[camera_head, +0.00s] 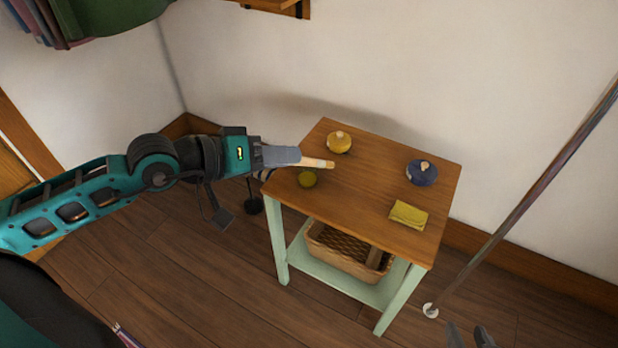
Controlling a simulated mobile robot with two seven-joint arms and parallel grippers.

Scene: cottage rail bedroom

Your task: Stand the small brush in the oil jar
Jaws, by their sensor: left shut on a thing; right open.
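My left gripper (297,157) reaches in over the left edge of the small table (375,185). It is shut on the small brush, whose pale wooden end (318,163) sticks out to the right, lying nearly level. Just below it in the picture is a small round olive-yellow thing (307,179), likely the oil jar, near the table's left edge. The brush's other end is hidden by the gripper. I cannot tell the height between brush and jar. My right gripper (468,336) is open and empty at the bottom edge, only its tips showing.
A folded yellow cloth (409,215) lies near the front right. A basket (345,262) sits on the lower shelf. A slanted pole (520,195) stands at right. The tabletop's middle is clear.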

